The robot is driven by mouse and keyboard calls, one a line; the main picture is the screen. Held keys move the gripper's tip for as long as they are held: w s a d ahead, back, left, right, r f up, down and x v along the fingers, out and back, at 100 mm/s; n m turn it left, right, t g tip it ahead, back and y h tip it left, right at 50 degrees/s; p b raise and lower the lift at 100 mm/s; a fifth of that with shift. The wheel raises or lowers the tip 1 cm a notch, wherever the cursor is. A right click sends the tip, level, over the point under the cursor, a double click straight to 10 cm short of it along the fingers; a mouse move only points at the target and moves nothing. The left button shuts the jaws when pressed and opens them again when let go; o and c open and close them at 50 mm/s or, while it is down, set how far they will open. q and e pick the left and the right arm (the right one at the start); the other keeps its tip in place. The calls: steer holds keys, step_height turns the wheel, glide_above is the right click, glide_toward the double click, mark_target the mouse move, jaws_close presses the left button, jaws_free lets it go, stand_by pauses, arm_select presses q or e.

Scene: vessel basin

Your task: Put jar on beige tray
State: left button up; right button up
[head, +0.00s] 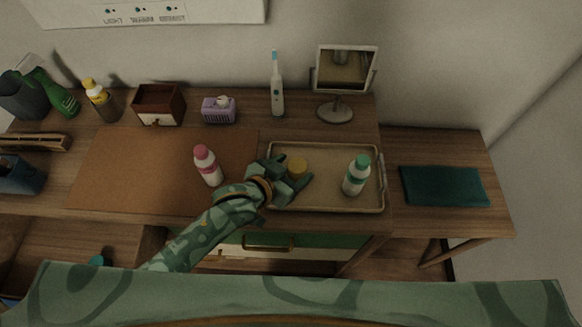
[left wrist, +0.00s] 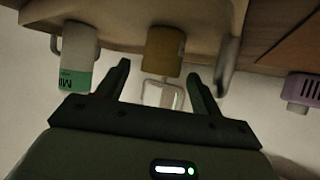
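The jar (head: 298,168) is small with a yellow-brown lid. It stands on the beige tray (head: 320,206), near the tray's left side. In the left wrist view, which is upside down, the jar (left wrist: 162,50) shows its brown side just beyond my left gripper (left wrist: 160,72). That gripper's two fingers are spread, with a gap on each side of the jar. In the head view my left gripper (head: 294,169) is low over the tray's left part, with its fingers on either side of the jar. My right gripper is not in view.
A white bottle with a green cap (head: 356,176) stands on the tray's right part. A pink-capped bottle (head: 207,166) stands left of my gripper on the brown mat (head: 130,170). A mirror (head: 345,70), toothbrush (head: 277,85) and purple tissue box (head: 218,111) stand behind.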

arm_select(q)
steer(key=shift+s+a+r, duration=0.1)
steer(key=shift+r, duration=0.15)
steer(key=p+v, duration=0.3)
steer(key=v, duration=0.8)
steer(key=shift+s+a+r, duration=0.15)
steer(key=shift+s+a, duration=0.05)
steer(key=shift+s, duration=0.05)
steer(key=shift+s, duration=0.1)
